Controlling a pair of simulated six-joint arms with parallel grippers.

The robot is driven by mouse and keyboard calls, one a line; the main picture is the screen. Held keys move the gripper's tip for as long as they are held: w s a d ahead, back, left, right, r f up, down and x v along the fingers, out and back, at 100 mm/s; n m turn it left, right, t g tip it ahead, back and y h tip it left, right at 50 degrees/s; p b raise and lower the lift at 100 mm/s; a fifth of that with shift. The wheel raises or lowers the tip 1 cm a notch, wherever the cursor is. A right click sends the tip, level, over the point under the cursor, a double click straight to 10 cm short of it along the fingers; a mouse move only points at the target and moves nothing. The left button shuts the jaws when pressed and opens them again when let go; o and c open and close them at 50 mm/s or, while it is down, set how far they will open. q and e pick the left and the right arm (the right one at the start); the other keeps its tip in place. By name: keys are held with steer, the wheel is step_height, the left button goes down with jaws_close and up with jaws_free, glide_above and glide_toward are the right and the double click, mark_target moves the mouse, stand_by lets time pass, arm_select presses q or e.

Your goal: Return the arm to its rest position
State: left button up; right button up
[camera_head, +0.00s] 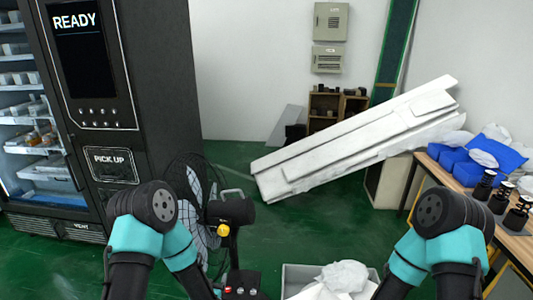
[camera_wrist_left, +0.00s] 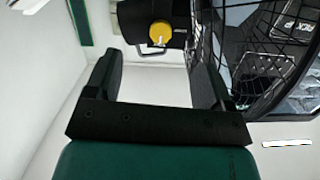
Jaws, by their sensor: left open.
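My left arm (camera_head: 150,235) is folded at the bottom left of the head view, its elbow high and its forearm running down toward the lower edge. My left gripper (camera_wrist_left: 153,72) shows in the left wrist view, its two dark fingers spread wide apart with nothing between them. In the head view I cannot make out its fingers. My right arm (camera_head: 435,240) is folded in a similar pose at the lower right. Its gripper is outside both views.
A black fan (camera_head: 232,210) with a yellow knob stands beside my left arm; its cage (camera_wrist_left: 235,50) shows beyond the left fingers. A black vending machine (camera_head: 165,90) reads READY. A grey bin (camera_head: 297,277) sits at bottom centre. A wooden table (camera_head: 515,240) holds bottles and blue bags.

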arm_select(q)
steer(key=s+f+n+g+h, duration=0.1)
steer(key=s+f+g, duration=0.3)
steer(key=s, duration=0.3)
steer(key=s+a+f+n+g+h, duration=0.1)
steer(key=s+f+g, duration=0.3)
steer(key=s+g, duration=0.2)
steer(key=s+a+f+n+g+h, duration=0.1)
steer(key=s+f+g, duration=0.3)
steer(key=s, duration=0.4)
steer(key=shift+s+f+n+g, duration=0.3)
steer(key=shift+s+g, duration=0.1)
steer(key=shift+g, duration=0.3)
stand_by(0.5)
